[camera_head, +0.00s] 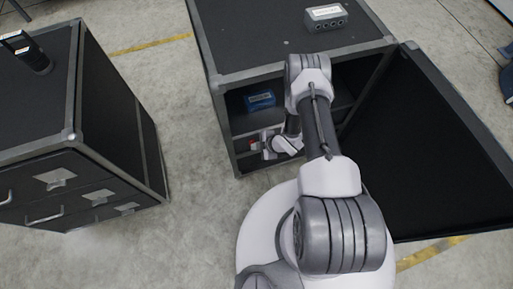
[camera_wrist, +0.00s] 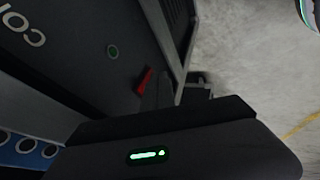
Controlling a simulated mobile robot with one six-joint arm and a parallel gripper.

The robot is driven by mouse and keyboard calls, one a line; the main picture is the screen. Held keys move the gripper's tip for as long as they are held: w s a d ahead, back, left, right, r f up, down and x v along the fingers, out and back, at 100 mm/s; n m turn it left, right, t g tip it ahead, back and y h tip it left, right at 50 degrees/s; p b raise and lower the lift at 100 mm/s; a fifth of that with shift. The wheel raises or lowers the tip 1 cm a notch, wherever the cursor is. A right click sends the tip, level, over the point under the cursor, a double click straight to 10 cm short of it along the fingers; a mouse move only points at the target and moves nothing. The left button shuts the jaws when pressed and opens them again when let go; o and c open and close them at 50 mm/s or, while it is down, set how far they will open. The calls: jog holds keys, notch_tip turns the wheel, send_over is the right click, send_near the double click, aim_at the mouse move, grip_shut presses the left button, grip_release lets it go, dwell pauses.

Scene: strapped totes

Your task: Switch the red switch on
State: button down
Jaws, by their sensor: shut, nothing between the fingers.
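The red switch (camera_wrist: 145,80) shows in the wrist view as a small red rocker on a dark panel (camera_wrist: 75,65). A dark fingertip of my gripper (camera_wrist: 165,90) is just to the right of the switch; I cannot tell whether they touch. In the head view my gripper (camera_head: 270,143) is shut and empty at the lower left of the open cabinet (camera_head: 221,115). A small red patch (camera_head: 254,146) shows beside it there. The switch's exact tilt is too dark to tell.
A blue box (camera_head: 260,100) sits on the shelf above. The cabinet door (camera_head: 430,150) stands open at right. A drawer cabinet (camera_head: 100,150) stands at left, with clear floor between.

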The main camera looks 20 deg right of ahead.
jog(key=shift+w+f, duration=0.15)
jog(key=shift+w, duration=0.05)
jog(key=shift+r+p, duration=0.35)
jog(key=shift+r, duration=0.55)
jog(key=shift+f, duration=0.1)
